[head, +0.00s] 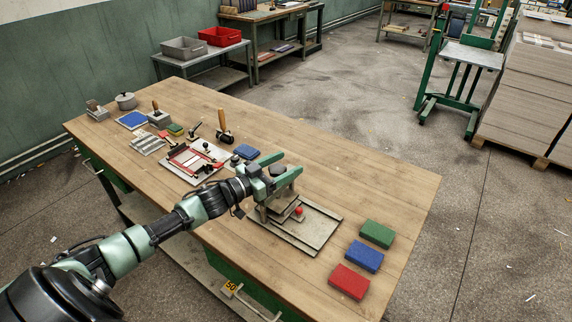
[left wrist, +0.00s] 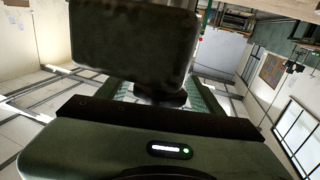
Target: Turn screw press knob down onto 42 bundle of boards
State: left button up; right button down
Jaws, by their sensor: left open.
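The screw press (head: 275,208) stands on the wooden bench near its front edge, on a pale flat base plate (head: 318,232). A dark knob (head: 277,170) sits at its top, and a small red ball (head: 299,211) shows low at its front. My left gripper (head: 283,178) is at the top of the press, open, with its fingers around or beside the knob; I cannot tell if they touch it. In the left wrist view a large dark block (left wrist: 135,40), apparently the knob, fills the upper middle. I cannot make out the bundle of boards or a number 42. My right gripper is out of view.
Green (head: 377,234), blue (head: 364,256) and red (head: 349,282) blocks lie right of the press. A white board with red parts (head: 195,162) and hand tools lie to its left. The bench's far right is clear.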

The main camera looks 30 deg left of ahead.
aim_at(270, 172)
pick_arm(q)
jog(key=b+v, duration=0.1)
jog(key=v, duration=0.5)
jog(key=shift+f, duration=0.1)
jog(key=shift+s+a, duration=0.15)
jog(key=shift+s, duration=0.45)
